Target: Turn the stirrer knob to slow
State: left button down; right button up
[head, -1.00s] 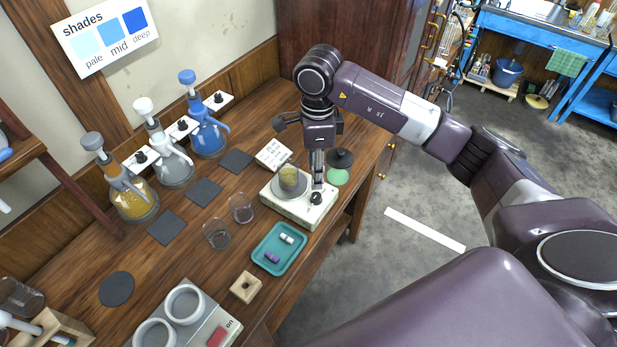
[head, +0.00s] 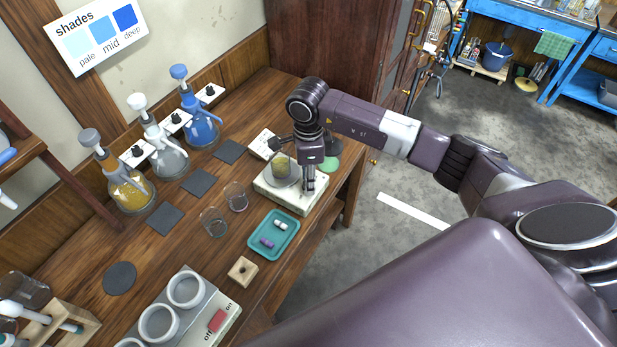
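The stirrer (head: 272,192) is a cream box with a round plate, near the right edge of the wooden bench. A glass beaker with yellow-green contents (head: 281,166) stands on its plate. My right gripper (head: 309,188) points down over the stirrer's right-hand part, its fingertips at the spot of the dark knob. The fingers hide the knob, so its setting and any contact do not show. The fingers look close together, but whether they are shut on the knob is unclear. My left gripper is not in view.
A teal tray (head: 273,251) with small stir bars and two empty glass beakers (head: 214,228) stand left of the stirrer. A dark-topped item with a green base (head: 331,163) is close to the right gripper.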

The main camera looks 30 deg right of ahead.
grip_shut()
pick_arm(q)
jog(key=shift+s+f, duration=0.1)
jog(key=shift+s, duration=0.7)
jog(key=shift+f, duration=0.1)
pick_arm(e)
jog(key=shift+f+m+b, duration=0.1)
jog(key=shift+m+b, duration=1.15)
jog(key=shift+m, duration=0.25)
jog(key=m+b, duration=0.2)
jog(key=m, duration=0.2)
jog(key=shift+m+b, duration=0.3)
jog(key=shift+b, duration=0.05)
jog(key=m+b, duration=0.2)
jog(key=m, duration=0.3)
pick_arm(q)
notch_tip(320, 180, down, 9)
jog(key=b, duration=0.2)
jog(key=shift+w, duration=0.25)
pick_arm(e)
jog(key=m, duration=0.5)
jog(key=shift+r, duration=0.2)
jog(key=shift+a, duration=0.1)
